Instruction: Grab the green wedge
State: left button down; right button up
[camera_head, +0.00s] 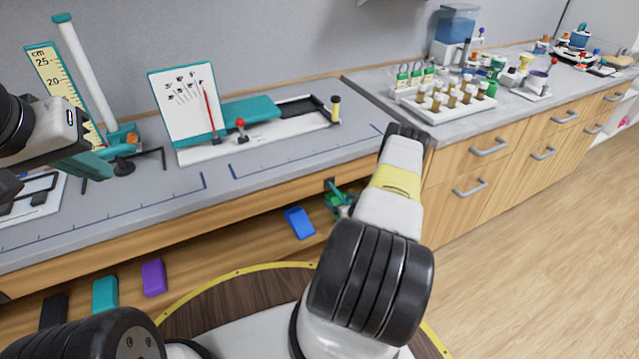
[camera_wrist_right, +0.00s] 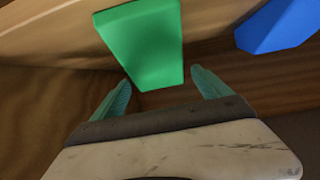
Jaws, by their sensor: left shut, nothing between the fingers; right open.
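The green wedge (camera_wrist_right: 146,45) is in the right wrist view, ahead of my right gripper (camera_wrist_right: 160,88). The gripper's teal fingers are open, one to each side of the wedge's near end, with visible gaps. I cannot tell how far the wedge reaches between them. In the head view, my right gripper (camera_head: 338,196) is at the wooden ledge below the counter, where the wedge is mostly hidden by the gripper and arm. My left gripper (camera_head: 92,164) is at the left over the counter, shut and empty.
A blue block (camera_head: 299,223) lies on the ledge to the left of the right gripper. Purple (camera_head: 153,277), teal (camera_head: 105,292) and black (camera_head: 53,310) blocks lie further left. The counter (camera_head: 140,205) overhangs the ledge.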

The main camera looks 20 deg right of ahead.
aim_at(336, 196)
jog(key=x, duration=0.4)
jog(key=shift+w, duration=0.1)
jog(key=c, duration=1.4)
jog(key=shift+c, duration=0.2)
